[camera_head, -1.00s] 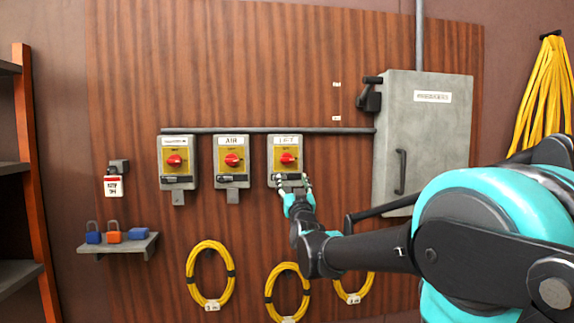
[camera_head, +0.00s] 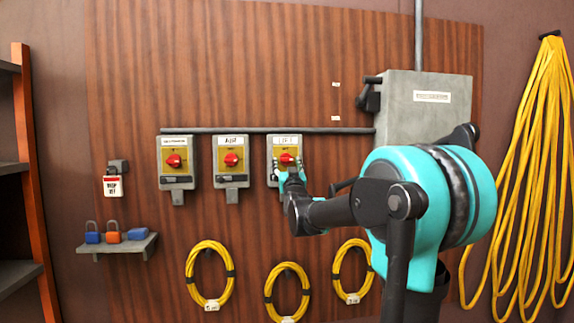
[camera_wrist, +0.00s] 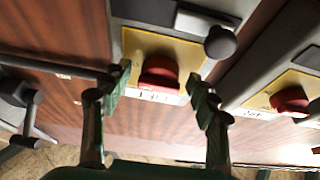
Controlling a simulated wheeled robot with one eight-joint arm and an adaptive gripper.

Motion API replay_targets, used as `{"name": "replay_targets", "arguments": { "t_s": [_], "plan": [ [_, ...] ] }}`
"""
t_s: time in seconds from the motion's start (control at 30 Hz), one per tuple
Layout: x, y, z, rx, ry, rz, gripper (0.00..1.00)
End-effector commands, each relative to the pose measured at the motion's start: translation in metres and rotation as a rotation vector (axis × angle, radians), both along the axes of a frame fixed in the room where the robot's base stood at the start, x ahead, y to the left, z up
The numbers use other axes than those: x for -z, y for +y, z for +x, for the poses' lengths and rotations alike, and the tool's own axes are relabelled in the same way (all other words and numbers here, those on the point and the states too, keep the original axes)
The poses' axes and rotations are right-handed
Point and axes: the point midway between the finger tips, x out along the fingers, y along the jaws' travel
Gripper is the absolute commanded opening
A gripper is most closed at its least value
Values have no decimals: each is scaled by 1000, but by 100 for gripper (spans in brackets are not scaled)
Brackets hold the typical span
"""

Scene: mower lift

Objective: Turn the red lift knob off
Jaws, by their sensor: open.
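The red lift knob (camera_head: 286,158) sits on a yellow plate on the grey lift switch box (camera_head: 284,142), the rightmost of three boxes on the wood panel. In the wrist view the red lift knob (camera_wrist: 159,74) lies between my open fingers. My gripper (camera_head: 293,172) is just in front of the lower part of this box and hides some of it. In the wrist view my gripper (camera_wrist: 158,92) has its green fingertips spread to either side of the knob, with a gap on both sides. Whether the tips reach the knob's depth I cannot tell.
The air switch (camera_head: 231,160) and another like switch (camera_head: 174,160) stand to the left. A dark round-ended lever (camera_wrist: 220,42) is close to one finger in the wrist view. A grey cabinet (camera_head: 428,100) is to the right. Yellow cable coils (camera_head: 210,275) hang below.

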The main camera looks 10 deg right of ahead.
Motion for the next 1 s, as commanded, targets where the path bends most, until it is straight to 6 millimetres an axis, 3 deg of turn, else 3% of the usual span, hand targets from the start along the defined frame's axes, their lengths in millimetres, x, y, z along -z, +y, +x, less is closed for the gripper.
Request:
{"name": "replay_targets", "arguments": {
  "t_s": [0.07,0.43,0.77,1.0],
  "plan": [
    [0,0,0,0,0,0,59],
    [0,0,0,0,0,0,13],
    [0,-1,0,1,0,-47,12],
    [0,-3,0,2,0,-194,12]
  ]
}}
